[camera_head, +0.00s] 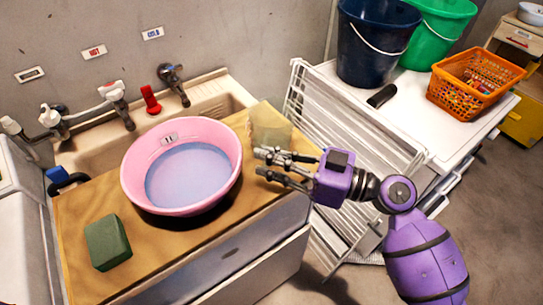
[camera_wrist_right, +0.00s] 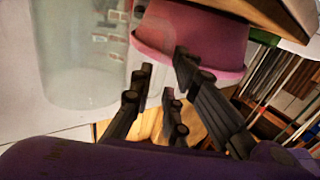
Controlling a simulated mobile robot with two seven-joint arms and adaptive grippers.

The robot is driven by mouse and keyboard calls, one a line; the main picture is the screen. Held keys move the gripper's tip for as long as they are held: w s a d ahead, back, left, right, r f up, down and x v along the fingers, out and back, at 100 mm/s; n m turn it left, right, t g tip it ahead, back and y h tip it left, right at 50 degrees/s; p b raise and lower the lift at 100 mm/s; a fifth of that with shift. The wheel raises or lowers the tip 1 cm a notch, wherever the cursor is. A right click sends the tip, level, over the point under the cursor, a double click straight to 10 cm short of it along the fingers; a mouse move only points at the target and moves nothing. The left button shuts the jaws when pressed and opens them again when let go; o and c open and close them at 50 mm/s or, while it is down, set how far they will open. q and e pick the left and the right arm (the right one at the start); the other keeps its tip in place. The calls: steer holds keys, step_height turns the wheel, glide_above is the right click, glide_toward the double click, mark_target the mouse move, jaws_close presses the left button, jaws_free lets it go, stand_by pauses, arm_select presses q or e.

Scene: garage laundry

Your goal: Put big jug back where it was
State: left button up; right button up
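The big jug (camera_head: 272,130) is a clear, see-through vessel standing at the right back of the wooden counter, just right of the pink basin (camera_head: 222,150). In the right wrist view the jug (camera_wrist_right: 78,55) fills the upper left. My right gripper (camera_head: 264,163) is at the jug's near side, low down, with its fingers spread. In the wrist view its fingers (camera_wrist_right: 160,85) are apart, with a see-through part close to them. I cannot tell whether they touch the jug. My left gripper is not in view.
The basin holds bluish water. A green sponge (camera_head: 107,242) lies at the counter's front left. A sink (camera_head: 90,143) with taps is behind. To the right, a white top (camera_head: 340,92) carries a navy bucket (camera_head: 370,50), a green bucket (camera_head: 437,35) and an orange basket (camera_head: 472,84).

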steer(key=shift+o, duration=0.7)
steer(key=shift+r, duration=0.1)
steer(key=shift+r, duration=0.2)
steer(key=b+v, duration=0.3)
steer(key=v, duration=0.9)
